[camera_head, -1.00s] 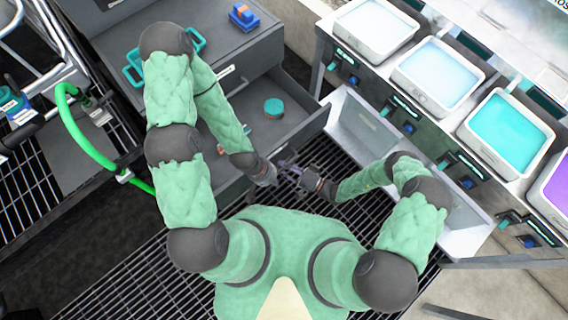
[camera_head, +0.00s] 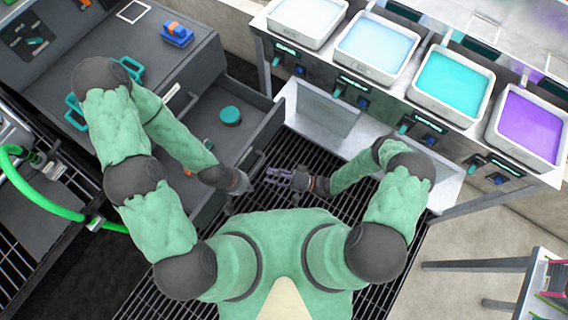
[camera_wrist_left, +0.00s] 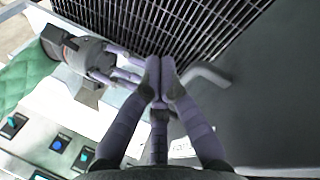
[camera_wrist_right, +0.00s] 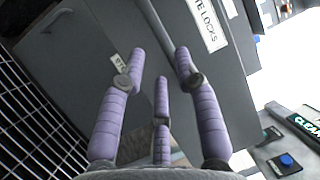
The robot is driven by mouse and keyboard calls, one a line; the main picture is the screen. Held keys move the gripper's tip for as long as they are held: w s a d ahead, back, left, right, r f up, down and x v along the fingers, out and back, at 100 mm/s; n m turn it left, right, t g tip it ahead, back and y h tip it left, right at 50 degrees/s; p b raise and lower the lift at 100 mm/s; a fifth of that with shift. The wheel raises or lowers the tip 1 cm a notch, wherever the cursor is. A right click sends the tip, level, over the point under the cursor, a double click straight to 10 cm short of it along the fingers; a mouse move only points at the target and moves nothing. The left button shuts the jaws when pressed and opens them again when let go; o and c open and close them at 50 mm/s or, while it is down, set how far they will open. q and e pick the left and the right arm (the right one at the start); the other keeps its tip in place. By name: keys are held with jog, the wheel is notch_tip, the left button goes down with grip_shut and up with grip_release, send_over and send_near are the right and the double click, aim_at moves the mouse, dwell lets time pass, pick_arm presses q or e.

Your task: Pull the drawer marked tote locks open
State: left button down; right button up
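The grey drawer (camera_head: 262,128) stands out from its cabinet in the head view. Its front, with a white label (camera_wrist_right: 207,22) reading "TE LOCKS" where visible, shows in the right wrist view. A grey bar handle (camera_wrist_left: 208,76) shows beside the left fingers in the left wrist view. My left gripper (camera_wrist_left: 160,72) has its fingertips together near this handle; whether the bar lies between the fingers is unclear. In the head view it is by the drawer's near end (camera_head: 246,184). My right gripper (camera_wrist_right: 160,62) is open, facing the drawer front, with nothing seen held.
A teal round object (camera_head: 230,116) lies in the open drawer. A blue and orange item (camera_head: 177,34) sits on the cabinet top. A bench with several trays, one turquoise (camera_head: 452,85), stands to the right. A green hose (camera_head: 45,207) runs at left. Grating covers the floor.

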jog(key=v, duration=0.5)
dwell(0.6)
